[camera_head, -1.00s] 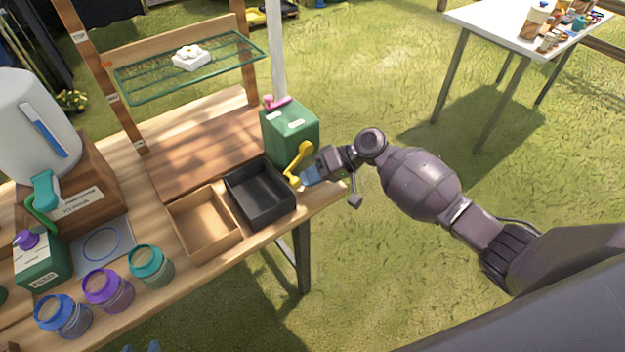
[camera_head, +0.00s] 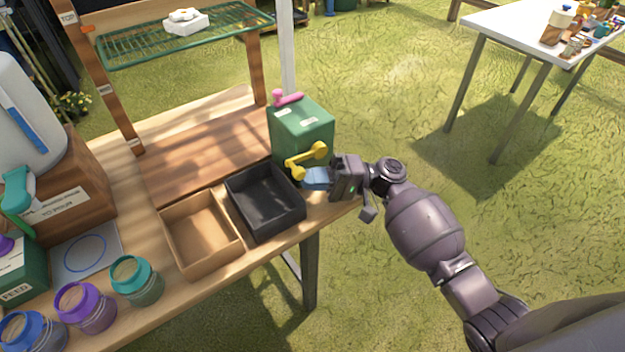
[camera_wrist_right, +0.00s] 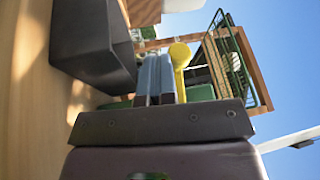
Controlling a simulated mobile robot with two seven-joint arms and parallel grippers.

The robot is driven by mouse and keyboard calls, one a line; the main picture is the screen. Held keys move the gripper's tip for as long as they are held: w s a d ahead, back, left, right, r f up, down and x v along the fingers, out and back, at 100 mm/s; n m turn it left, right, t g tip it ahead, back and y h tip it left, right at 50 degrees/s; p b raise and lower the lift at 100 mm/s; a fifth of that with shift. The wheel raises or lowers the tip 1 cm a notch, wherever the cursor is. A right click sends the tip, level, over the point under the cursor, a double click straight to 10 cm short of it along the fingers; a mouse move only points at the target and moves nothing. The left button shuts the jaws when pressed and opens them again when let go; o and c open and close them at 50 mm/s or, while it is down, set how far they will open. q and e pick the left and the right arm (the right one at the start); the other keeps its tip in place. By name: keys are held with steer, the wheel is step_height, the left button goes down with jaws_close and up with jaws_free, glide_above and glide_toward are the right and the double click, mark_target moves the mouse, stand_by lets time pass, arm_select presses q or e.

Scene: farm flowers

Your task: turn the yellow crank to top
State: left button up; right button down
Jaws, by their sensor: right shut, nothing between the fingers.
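The yellow crank (camera_head: 306,160) is on the front of the green box (camera_head: 302,128) at the right end of the bench. Its arm slants up to the right, ending in a round knob at the upper right. My right gripper (camera_head: 308,178) is just below the crank, in front of the box, its blue fingers shut and empty. In the right wrist view the crank's yellow knob (camera_wrist_right: 180,54) shows right beside the shut fingers (camera_wrist_right: 155,78). I cannot tell whether they touch. My left gripper is not in view.
A black tray (camera_head: 268,222) and a wooden tray (camera_head: 196,258) sit left of the gripper. A pink handle (camera_head: 288,97) is on top of the green box. A green wire shelf (camera_head: 150,50) stands behind.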

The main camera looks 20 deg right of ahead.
steer(key=shift+r, duration=0.2)
stand_by(0.5)
steer(key=shift+d+f, duration=0.2)
steer(key=shift+d, duration=0.2)
steer(key=d, duration=0.2)
steer(key=d+f+b, duration=0.1)
steer(key=d, duration=0.5)
steer(key=shift+s+f, duration=0.35)
steer(key=shift+f, duration=0.05)
steer(key=shift+d+f, duration=0.1)
steer(key=shift+d, duration=0.75)
